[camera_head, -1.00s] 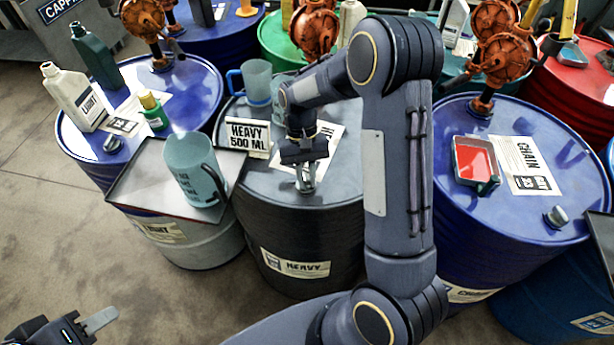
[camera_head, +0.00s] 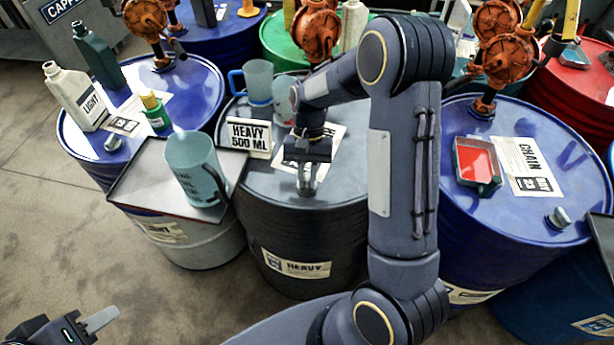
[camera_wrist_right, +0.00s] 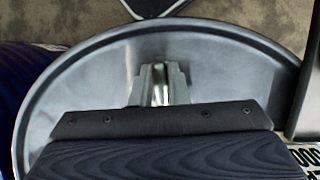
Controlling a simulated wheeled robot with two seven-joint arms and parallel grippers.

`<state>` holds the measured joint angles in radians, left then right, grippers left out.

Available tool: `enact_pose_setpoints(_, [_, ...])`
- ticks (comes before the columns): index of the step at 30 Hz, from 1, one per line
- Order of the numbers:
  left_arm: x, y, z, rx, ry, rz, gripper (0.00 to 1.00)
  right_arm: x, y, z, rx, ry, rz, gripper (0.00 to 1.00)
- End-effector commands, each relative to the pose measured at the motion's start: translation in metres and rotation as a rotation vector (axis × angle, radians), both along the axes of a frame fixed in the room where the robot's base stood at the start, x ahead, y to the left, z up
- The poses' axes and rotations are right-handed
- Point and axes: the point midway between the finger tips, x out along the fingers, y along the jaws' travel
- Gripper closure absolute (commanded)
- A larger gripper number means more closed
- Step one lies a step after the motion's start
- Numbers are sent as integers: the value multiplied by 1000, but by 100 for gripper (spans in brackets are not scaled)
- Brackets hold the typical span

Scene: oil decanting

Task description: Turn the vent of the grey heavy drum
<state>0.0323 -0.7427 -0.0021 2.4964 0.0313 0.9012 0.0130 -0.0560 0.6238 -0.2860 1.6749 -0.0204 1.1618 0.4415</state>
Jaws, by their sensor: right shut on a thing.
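The grey heavy drum (camera_head: 290,238) stands in the middle of the head view, with a HEAVY label on its side. My right gripper (camera_head: 307,188) points down at the front part of its lid. In the right wrist view its fingers (camera_wrist_right: 159,88) are closed around a small, bright metal piece at the lid, the vent. The fingers hide most of the vent, so its angle cannot be read. My left gripper (camera_head: 100,320) is at the bottom left corner, away from the drums; only one light finger shows clearly.
On the drum's lid stand a HEAVY 500 ML sign (camera_head: 249,137) and a blue jug (camera_head: 257,82). A jug (camera_head: 195,168) stands on a tray (camera_head: 137,195) at the left. The blue chain drum (camera_head: 520,210) is close on the right.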

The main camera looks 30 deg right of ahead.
Motion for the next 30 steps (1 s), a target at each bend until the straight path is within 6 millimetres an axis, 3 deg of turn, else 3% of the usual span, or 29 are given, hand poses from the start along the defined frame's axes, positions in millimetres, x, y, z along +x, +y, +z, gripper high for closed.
enact_pose_setpoints(2, [0, 0, 0, 0, 0, 0, 64, 1, 0, 1, 0, -4, -3, 100])
enact_pose_setpoints(3, [0, 0, 0, 0, 0, 0, 64, 1, 0, 1, 0, -4, -3, 80])
enact_pose_setpoints(7, [0, 0, 0, 0, 0, 0, 64, 1, 0, 1, 0, -3, -2, 64])
enact_pose_setpoints(17, [0, 0, -1, 0, 0, 0, 64, 2, -1, 3, 0, -2, 0, 64])
enact_pose_setpoints(30, [0, 0, -8, 0, 0, 0, 64, 23, -15, 63, -1, -5, 0, 64])
